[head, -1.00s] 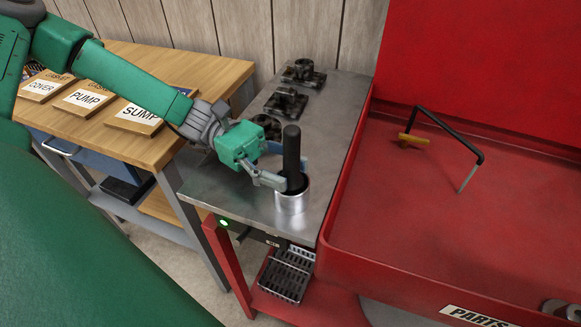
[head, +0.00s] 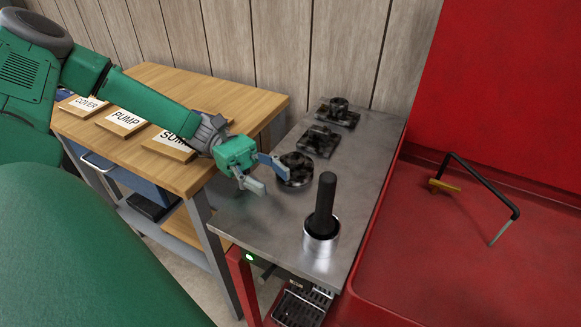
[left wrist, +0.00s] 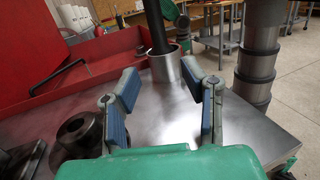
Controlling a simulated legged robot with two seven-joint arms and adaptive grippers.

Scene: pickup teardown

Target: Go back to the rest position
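My left gripper (head: 269,174) is open and empty above the metal bench top (head: 275,222), at its left edge in the head view. A black cylindrical handle (head: 325,200) stands upright in a silver metal cup (head: 321,240) on the bench, to the right of the gripper and apart from it. In the left wrist view the open fingers (left wrist: 166,100) point toward the cup (left wrist: 166,66), which stands beyond them with nothing between the fingertips. My right gripper is not in view.
Several dark metal parts, one a round part (head: 296,170), sit along the bench behind the cup. A red parts washer (head: 450,270) with a black spout (head: 485,183) adjoins on the right. A wooden table (head: 150,85) with labelled boards, one reading PUMP (head: 122,121), stands at left.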

